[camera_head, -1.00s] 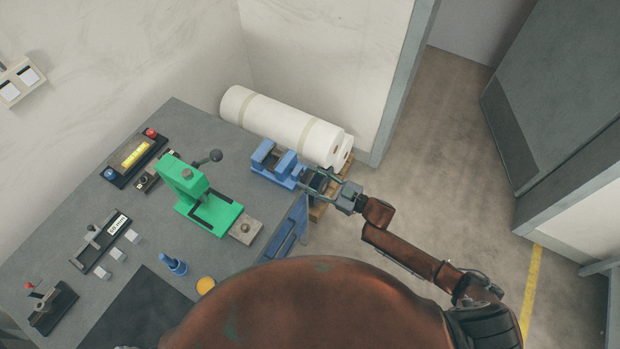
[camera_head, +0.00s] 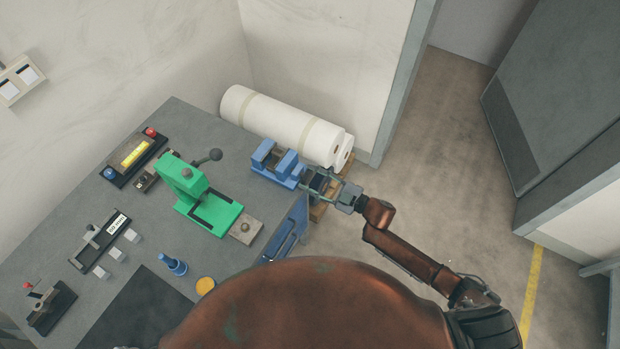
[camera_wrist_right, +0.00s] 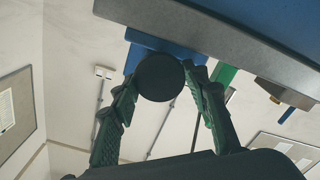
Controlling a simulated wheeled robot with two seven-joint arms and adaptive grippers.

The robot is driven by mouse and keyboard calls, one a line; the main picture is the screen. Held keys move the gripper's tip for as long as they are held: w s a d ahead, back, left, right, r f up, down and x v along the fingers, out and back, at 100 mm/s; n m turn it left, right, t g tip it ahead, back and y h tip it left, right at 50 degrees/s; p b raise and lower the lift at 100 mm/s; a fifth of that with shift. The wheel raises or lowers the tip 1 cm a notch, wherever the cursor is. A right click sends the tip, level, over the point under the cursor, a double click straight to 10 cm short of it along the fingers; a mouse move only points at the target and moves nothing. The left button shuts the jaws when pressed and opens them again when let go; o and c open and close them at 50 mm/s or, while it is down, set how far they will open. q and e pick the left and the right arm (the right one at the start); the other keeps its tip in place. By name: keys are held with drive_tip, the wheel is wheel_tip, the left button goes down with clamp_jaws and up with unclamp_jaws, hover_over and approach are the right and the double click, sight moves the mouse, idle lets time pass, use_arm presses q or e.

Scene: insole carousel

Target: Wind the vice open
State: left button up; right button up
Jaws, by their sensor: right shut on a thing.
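The blue vice (camera_head: 278,163) sits at the right end of the grey bench, with a gap between its jaws in the head view. It also shows in the right wrist view (camera_wrist_right: 146,45), partly under the bench edge. My right gripper (camera_head: 312,180) is at the outer end of the vice, past the bench edge. In the right wrist view its two fingers (camera_wrist_right: 160,88) are closed around the sides of a dark round handle end (camera_wrist_right: 160,77). The rest of the handle is hidden. My left gripper does not show.
A green press (camera_head: 200,195) with a lever stands left of the vice. White rolls (camera_head: 285,125) lie behind it. A blue panel (camera_head: 288,232) is at the bench's near right edge. The bench (camera_head: 105,215) also carries small fixtures. Open floor lies right.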

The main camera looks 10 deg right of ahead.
drive_tip(key=shift+w+d+n, duration=0.1)
drive_tip(key=shift+n, duration=0.8)
drive_tip(key=o, duration=1.2)
drive_tip(key=shift+c, duration=0.2)
drive_tip(key=v, duration=0.8)
